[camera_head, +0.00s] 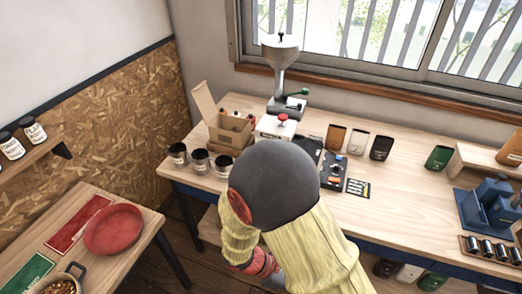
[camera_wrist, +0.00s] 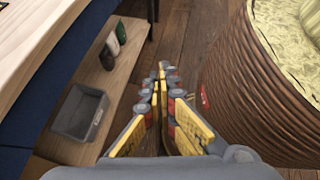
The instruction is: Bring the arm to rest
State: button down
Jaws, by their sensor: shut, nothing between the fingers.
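My gripper (camera_wrist: 162,74) shows in the wrist view with its yellow-padded fingers together and nothing between them. It hangs over the dark wooden floor (camera_wrist: 182,40), beside a low wooden shelf (camera_wrist: 62,152), and touches neither as far as I can see. In the head view my arm, with a dark grey rounded joint and yellow ribbed covering, covers the front middle of the workbench (camera_head: 407,211). The gripper's fingers cannot be made out there.
The shelf holds a grey bin (camera_wrist: 78,112) and several bags. A side table (camera_head: 134,262) at left carries a red plate (camera_head: 113,229).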

jog(key=s+a+r+m+t+y, duration=0.1)
jog(key=a+r+m+y, duration=0.2)
jog(key=r+m+y, duration=0.85)
jog(key=d+r+m+t, duration=0.2)
jog(key=d+r+t, duration=0.1)
jog(key=r, duration=0.6)
jog(key=s+d+r+m+t, duration=0.1)
jog(key=d+r+m+t, duration=0.2)
jog(key=r, duration=0.6)
jog(key=shift+d+r+m+h, duration=0.3)
jog(key=shift+d+m+h, duration=0.05)
jog(key=shift+h, duration=0.1)
